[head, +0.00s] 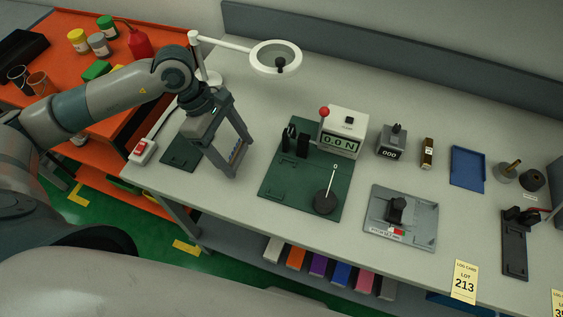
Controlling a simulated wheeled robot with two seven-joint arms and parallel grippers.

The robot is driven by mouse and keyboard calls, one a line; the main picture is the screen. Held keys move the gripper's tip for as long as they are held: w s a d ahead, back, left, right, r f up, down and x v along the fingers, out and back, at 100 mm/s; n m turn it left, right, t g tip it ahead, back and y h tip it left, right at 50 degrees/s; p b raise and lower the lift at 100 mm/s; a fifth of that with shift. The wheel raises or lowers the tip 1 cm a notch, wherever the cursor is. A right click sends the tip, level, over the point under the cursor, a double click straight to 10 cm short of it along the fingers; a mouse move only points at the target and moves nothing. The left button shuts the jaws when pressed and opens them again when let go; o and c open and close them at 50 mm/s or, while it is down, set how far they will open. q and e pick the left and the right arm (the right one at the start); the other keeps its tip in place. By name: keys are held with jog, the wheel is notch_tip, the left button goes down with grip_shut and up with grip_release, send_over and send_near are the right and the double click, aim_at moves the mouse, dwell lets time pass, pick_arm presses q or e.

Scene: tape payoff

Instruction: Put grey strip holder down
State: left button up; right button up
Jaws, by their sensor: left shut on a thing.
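My left gripper (239,162) reaches in from the left over the left part of the bench, its fingers pointing down and to the right. A dark green mat (181,154) lies on the bench to the left of the gripper. I cannot tell whether the holder touches the bench. My right gripper is not in view.
A larger green mat (281,196) to the right carries a force gauge (346,126) reading 0.0 N, a black stand and a round weight. A magnifier lamp (276,56) stands behind. A grey plate fixture (416,231) is farther right. Bare bench lies between the mats.

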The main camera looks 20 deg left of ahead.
pick_arm(q)
jog(key=d+p, duration=0.2)
jog(key=d, duration=0.5)
jog(key=shift+s+d+p, duration=0.15)
jog(key=shift+p, duration=0.2)
jog(key=shift+d, duration=0.1)
jog(key=shift+d+r, duration=0.1)
jog(key=shift+d, duration=0.25)
jog(key=d+p, duration=0.2)
jog(key=d, duration=0.1)
jog(key=shift+s+d+r, duration=0.1)
jog(key=shift+d, duration=0.2)
jog(key=shift+f+p, duration=0.5)
jog(key=shift+a+f, duration=0.15)
jog(key=shift+f, duration=0.3)
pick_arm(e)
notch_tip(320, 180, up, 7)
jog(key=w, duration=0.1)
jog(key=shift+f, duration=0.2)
